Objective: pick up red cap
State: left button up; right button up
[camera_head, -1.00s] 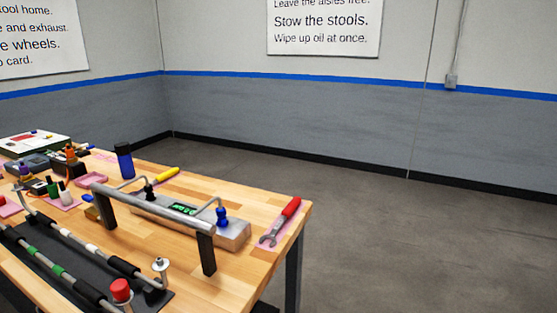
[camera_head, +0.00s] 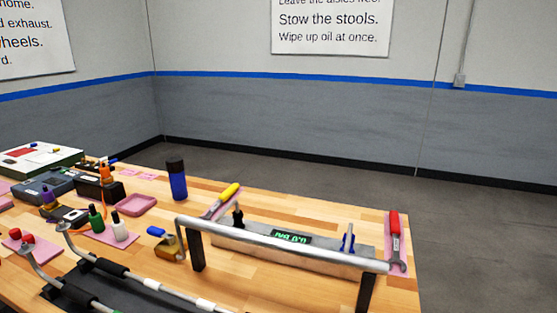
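A small red piece (camera_head: 28,238) lies at the left edge of the workbench, on a pink mat. It is small, and I cannot tell for sure whether it is the red cap. A rounded red tip (camera_head: 15,232) shows close beside it, by the end of a bent metal rod. The larger red cap-like piece seen earlier on the dark mat at the front is out of this view. Neither of my grippers shows, so nothing is seen near the red pieces.
A metal rail (camera_head: 280,246) on dark posts stands across the bench's right half. The floor (camera_head: 480,240) at right is clear.

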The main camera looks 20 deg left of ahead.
aim_at(29, 238)
jog(key=k+j, duration=0.1)
jog(key=j, duration=2.1)
